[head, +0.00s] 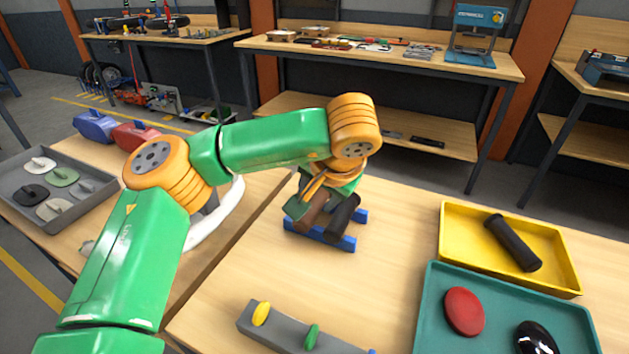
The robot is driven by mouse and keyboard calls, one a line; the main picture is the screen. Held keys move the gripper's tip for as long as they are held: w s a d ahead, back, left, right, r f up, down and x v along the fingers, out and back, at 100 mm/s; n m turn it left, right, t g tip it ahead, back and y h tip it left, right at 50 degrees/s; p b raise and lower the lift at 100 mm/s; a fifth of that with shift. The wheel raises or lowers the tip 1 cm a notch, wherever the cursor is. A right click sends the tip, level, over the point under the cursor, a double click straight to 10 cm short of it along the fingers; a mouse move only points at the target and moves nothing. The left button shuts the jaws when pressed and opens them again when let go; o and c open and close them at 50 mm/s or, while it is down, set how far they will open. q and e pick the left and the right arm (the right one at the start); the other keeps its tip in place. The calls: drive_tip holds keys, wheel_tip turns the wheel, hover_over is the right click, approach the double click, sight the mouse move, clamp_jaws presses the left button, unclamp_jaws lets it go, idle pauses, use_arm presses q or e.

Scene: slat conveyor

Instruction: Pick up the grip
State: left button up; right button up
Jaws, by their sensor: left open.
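A black ribbed grip (513,242) lies in the yellow tray (447,230) at the right. Two more cylindrical grips, a brown one (313,212) and a dark one (344,214), rest side by side on a blue stand (322,239) at the middle of the table. My left gripper (308,197) is over the blue stand, pointing down at the brown grip, and is open. Its wrist and fingers hide the upper ends of both grips there. I cannot tell if the fingers touch the brown grip. My right gripper is out of view.
A teal tray (430,300) with a red oval piece (464,311) and a black knob (537,338) is at the lower right. A grey bar (282,327) with coloured knobs lies in front. A grey tray (88,208) is at far left. Table between stand and trays is clear.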

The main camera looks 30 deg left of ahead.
sight(313, 207)
use_arm(q)
drive_tip(key=shift+w+a+f, duration=0.15)
drive_tip(key=shift+a+f, duration=0.05)
drive_tip(key=shift+f, duration=0.1)
drive_tip(key=shift+a+f+p, duration=0.15)
drive_tip(key=shift+f+p, duration=0.7)
drive_tip(key=shift+f, duration=0.1)
drive_tip(key=x, duration=0.3)
drive_tip(key=shift+w, duration=0.15)
drive_tip(key=shift+w+a+f, duration=0.1)
drive_tip(key=shift+w+f, duration=0.1)
drive_tip(key=shift+s+r, duration=0.1)
drive_tip(key=shift+s, duration=0.05)
drive_tip(key=c, duration=0.5)
clamp_jaws()
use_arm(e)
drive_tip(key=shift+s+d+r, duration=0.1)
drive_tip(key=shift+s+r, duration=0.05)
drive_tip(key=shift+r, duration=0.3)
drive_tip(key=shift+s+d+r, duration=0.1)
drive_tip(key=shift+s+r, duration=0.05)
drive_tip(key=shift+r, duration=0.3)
